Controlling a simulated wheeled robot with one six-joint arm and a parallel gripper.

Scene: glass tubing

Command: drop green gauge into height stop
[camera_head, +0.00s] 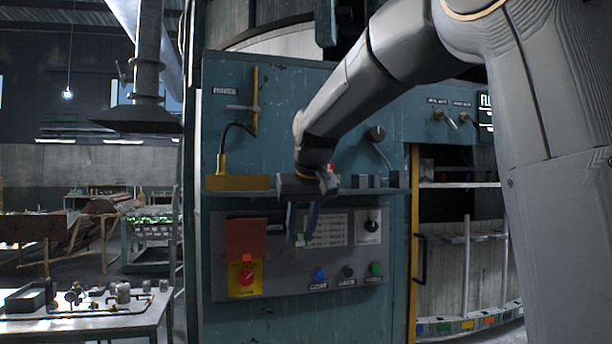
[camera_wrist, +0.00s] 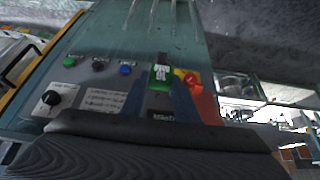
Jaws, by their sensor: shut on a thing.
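My gripper (camera_head: 301,232) hangs fingers-down in front of the teal machine's control panel, below the shelf. In the wrist view, my gripper (camera_wrist: 160,94) is shut on the green gauge (camera_wrist: 161,75), a small green block with pale markings and a dark end. In the head view, only a bit of the green gauge (camera_head: 299,240) shows between the fingertips. The gauge is apart from the shelf. I cannot clearly identify the height stop; a yellow block (camera_head: 237,183) and dark blocks (camera_head: 375,181) sit along the shelf.
The control panel (camera_head: 335,275) has a red plate (camera_head: 246,239), a red knob on yellow (camera_head: 246,276), and blue, black and green buttons close behind my fingers. The shelf edge is just above. A yellow post (camera_head: 412,245) stands right. A cluttered table (camera_head: 85,322) stands left.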

